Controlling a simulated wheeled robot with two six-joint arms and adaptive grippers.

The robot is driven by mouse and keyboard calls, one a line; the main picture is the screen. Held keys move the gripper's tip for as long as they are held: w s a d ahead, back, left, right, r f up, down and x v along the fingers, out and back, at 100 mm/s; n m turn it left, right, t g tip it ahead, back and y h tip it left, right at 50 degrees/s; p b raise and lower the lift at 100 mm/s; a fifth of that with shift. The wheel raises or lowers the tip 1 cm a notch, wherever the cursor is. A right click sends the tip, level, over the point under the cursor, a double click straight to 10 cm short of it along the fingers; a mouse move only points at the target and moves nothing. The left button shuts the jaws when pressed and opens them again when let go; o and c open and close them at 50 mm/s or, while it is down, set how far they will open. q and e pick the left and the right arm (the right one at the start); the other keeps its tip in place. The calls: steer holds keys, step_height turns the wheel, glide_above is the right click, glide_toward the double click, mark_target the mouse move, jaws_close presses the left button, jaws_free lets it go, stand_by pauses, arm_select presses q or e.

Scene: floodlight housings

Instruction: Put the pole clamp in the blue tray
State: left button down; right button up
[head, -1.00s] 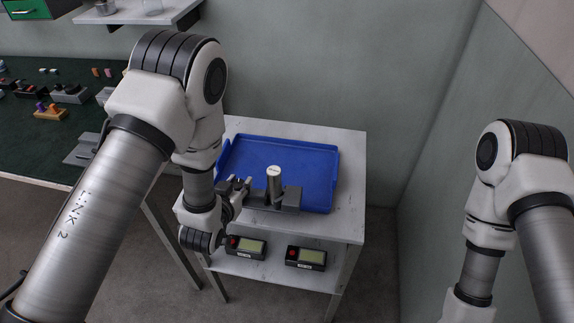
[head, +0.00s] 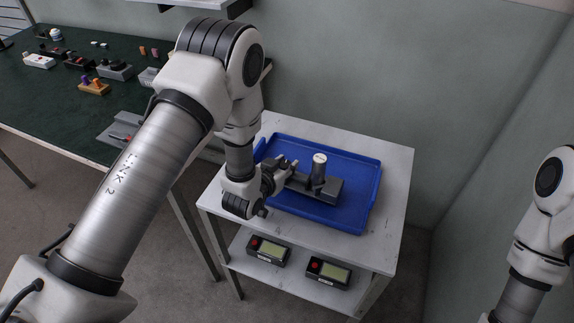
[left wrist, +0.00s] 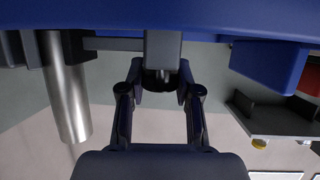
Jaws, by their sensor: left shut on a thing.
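The pole clamp (head: 325,188), a dark grey bar with an upright metal cylinder on it, is over the inside of the blue tray (head: 364,208) in the head view. My left gripper (head: 280,180) is shut on the bar's left end. In the left wrist view the fingers (left wrist: 162,90) close on the grey clamp block (left wrist: 163,48), with the cylinder at left. The tray (left wrist: 265,65) is very close to the clamp there; I cannot tell whether they touch. My right gripper is out of view.
The tray lies on a pale side table (head: 398,170). Two dark boxes with displays, one at left (head: 267,252) and one at right (head: 328,272), sit on its lower shelf. A green-topped bench (head: 50,105) with several small parts stands at left.

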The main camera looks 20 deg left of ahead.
arm_select(q)
steer(key=shift+f, duration=0.35)
steer(key=shift+f, duration=0.1)
steer(key=c, duration=0.8)
jaws_free()
steer(key=shift+s, duration=0.2)
steer(key=b+v, duration=0.2)
steer(key=v, duration=0.9)
steer(key=shift+s+r, duration=0.3)
